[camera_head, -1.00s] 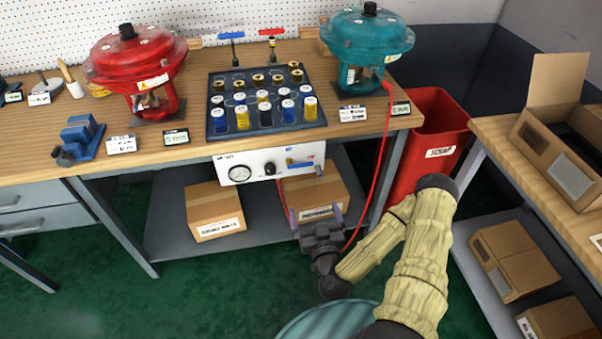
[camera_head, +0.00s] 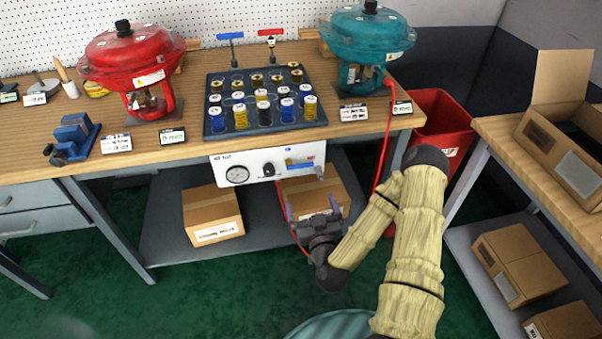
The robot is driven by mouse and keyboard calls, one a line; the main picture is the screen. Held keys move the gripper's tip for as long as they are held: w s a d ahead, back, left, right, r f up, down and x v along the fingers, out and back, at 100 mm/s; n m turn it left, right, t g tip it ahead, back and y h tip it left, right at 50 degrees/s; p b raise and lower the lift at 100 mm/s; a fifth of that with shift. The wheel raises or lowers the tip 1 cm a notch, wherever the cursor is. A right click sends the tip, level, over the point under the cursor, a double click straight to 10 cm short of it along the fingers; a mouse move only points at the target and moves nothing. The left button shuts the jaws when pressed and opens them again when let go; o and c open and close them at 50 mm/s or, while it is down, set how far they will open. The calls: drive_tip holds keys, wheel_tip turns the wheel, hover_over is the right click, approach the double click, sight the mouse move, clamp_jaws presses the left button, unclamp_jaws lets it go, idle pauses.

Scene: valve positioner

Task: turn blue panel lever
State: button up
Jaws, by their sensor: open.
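The blue panel lever (camera_head: 299,164) is a small blue handle lying roughly level on the right part of the white panel (camera_head: 225,162) under the bench's front edge. My gripper (camera_head: 311,205) is open and empty, its two purple-grey fingers pointing up toward the bench. It is below the lever and slightly to its right, apart from it in the picture. How far it is from the panel in depth I cannot tell. One fingertip lies close under the panel's right end.
A gauge (camera_head: 237,174) and black knob (camera_head: 268,169) sit left of the lever. A red hose (camera_head: 385,143) hangs at the right. Cardboard boxes (camera_head: 213,208) stand on the lower shelf. The bench edge overhangs the panel. Red bin (camera_head: 443,130) stands at right.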

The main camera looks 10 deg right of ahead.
sight(301, 166)
drive_tip(key=w+b, duration=0.2)
drive_tip(key=b, duration=0.1)
drive_tip(key=w+b, duration=0.2)
drive_tip(key=b, duration=0.2)
drive_tip(key=shift+w+d, duration=0.2)
drive_tip(key=shift+w, duration=0.1)
drive_tip(key=b, duration=0.5)
drive_tip(key=shift+w+a, duration=0.1)
drive_tip(key=shift+w, duration=0.25)
drive_tip(key=w+p, duration=0.1)
drive_tip(key=w, duration=0.3)
drive_tip(key=w+p, duration=0.1)
drive_tip(key=w, duration=0.3)
drive_tip(key=shift+w+r, duration=0.2)
drive_tip(key=shift+w, duration=0.15)
drive_tip(key=c, duration=1.4)
